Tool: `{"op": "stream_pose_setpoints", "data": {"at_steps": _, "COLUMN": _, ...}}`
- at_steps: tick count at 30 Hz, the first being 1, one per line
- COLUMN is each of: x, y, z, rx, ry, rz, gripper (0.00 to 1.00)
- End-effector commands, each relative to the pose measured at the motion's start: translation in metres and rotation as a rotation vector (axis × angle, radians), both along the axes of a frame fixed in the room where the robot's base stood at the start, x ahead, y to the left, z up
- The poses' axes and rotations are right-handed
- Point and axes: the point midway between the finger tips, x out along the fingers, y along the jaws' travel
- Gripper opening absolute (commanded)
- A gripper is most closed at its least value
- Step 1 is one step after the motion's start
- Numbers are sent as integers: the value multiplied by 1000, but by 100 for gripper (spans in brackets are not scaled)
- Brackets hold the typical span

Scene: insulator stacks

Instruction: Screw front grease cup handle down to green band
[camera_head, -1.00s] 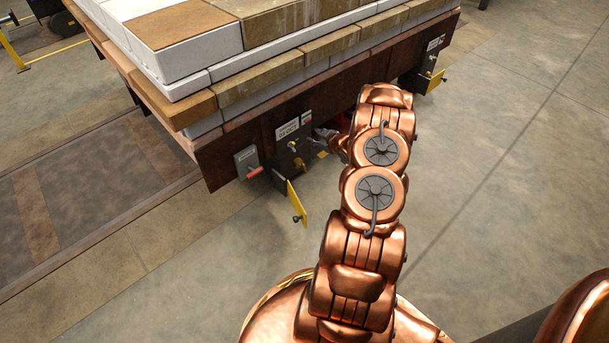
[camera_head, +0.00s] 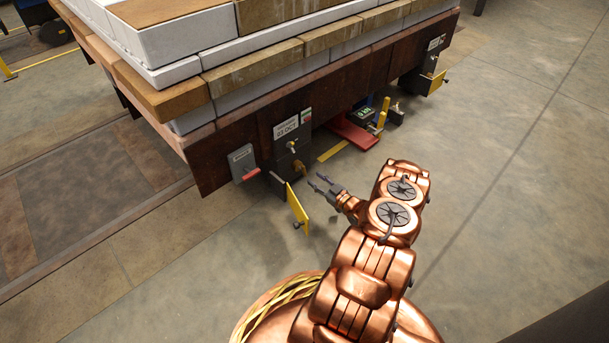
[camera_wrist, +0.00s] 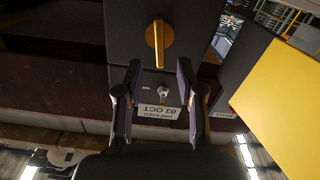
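A dark axle box (camera_head: 284,155) under the cart carries a "GREASED 03 OCT" tag (camera_head: 286,127). A small metal fitting (camera_head: 291,146) and a brass handle (camera_head: 300,167) are on its face. In the wrist view the picture is inverted; the brass handle (camera_wrist: 160,45) lies beyond the fingertips. The metal fitting (camera_wrist: 162,92) and the tag (camera_wrist: 158,112) show between the fingers. My gripper (camera_head: 317,182) is open and empty, in front of and below the box, apart from the handle. I cannot make out a green band on the handle.
A yellow flap (camera_head: 298,208) hangs open below the box, left of my gripper. A switch box with a red lever (camera_head: 250,174) is to the left. A red jack-like unit (camera_head: 352,133) stands to the right under the cart. The floor on the right is clear.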

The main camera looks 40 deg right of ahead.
Motion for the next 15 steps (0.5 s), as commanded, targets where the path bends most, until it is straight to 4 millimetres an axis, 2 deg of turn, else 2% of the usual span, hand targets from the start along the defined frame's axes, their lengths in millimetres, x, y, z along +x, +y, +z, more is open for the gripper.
{"op": "stream_pose_setpoints", "data": {"at_steps": 9, "x": 46, "y": -1, "z": -3, "rx": -2, "ry": 1, "rz": 2, "gripper": 38}}
{"op": "stream_pose_setpoints", "data": {"at_steps": 15, "x": 61, "y": 0, "z": -2, "rx": -1, "ry": 3, "rz": 2, "gripper": 38}}
